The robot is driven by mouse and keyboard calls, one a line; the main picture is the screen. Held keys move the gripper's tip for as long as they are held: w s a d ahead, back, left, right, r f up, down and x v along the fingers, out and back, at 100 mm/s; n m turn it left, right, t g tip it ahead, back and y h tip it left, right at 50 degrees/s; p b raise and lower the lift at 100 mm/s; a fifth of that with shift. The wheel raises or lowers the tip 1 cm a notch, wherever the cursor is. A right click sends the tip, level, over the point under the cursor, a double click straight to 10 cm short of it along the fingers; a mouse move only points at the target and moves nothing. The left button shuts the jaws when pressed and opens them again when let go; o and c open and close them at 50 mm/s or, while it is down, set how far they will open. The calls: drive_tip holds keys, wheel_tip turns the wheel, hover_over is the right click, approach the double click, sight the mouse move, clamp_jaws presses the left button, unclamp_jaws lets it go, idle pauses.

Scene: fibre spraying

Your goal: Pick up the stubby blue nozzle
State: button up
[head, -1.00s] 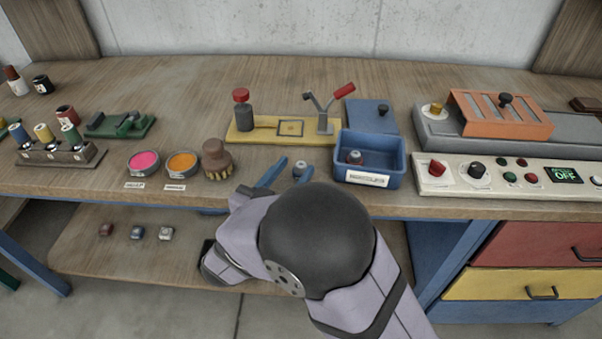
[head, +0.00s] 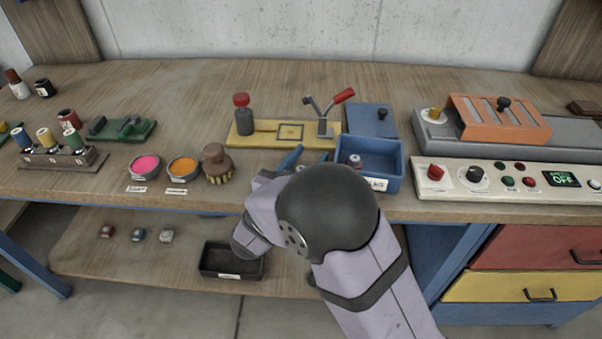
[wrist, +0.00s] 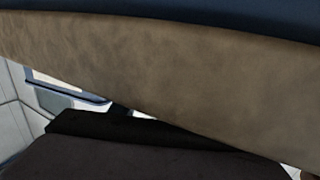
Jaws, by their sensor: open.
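Three small stubby nozzles sit in a row on the lower shelf (head: 190,212) in the head view. The middle one, a blue-grey nozzle (head: 138,235), stands between a dark red one (head: 107,232) and a pale grey one (head: 167,235). My arm reaches down in front of the bench, to the right of the row. My gripper's fingers are not visible in the head view, and I cannot make them out in the wrist view. The wrist view shows a slanted brown surface (wrist: 150,70) and a dark shape below it, with no nozzle visible.
A black tray (head: 232,275) lies on the lower shelf, right of the nozzles. The bench top (head: 60,180) overhangs the shelf. Above stand paint pots, a brush (head: 216,163) and a blue bin (head: 395,165) holding a small part. Drawers (head: 540,250) stand at right.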

drive_tip(key=shift+c, duration=0.3)
clamp_jaws()
drive_tip(key=shift+r, duration=0.1)
